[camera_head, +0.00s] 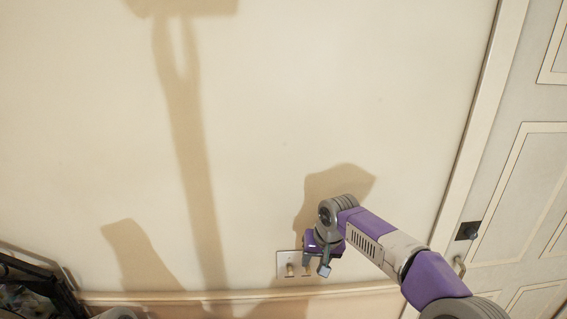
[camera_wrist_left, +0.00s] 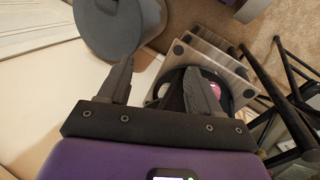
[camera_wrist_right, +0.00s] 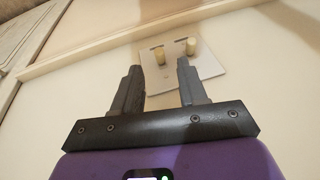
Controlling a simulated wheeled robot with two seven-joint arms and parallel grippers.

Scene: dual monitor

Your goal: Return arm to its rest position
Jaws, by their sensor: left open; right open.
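My right arm reaches in from the lower right in the head view, with its purple and grey wrist bent down by the wall. My right gripper (camera_head: 323,268) is beside a white wall plate (camera_head: 281,268). In the right wrist view my right gripper (camera_wrist_right: 158,82) is open with nothing between its fingers. The wall plate (camera_wrist_right: 207,70) lies just beyond the fingertips, with two pale yellow switches (camera_wrist_right: 191,46) on it. In the left wrist view my left gripper (camera_wrist_left: 160,80) is open, and no object is seen held in it. I cannot make out my left gripper in the head view.
A white panelled door (camera_head: 510,200) with a dark latch plate (camera_head: 467,231) and a handle (camera_head: 459,265) stands at the right. A black rack (camera_head: 40,280) is at the lower left. Dark thin legs (camera_wrist_left: 285,100) stand on carpet near my left gripper. The wall between is bare.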

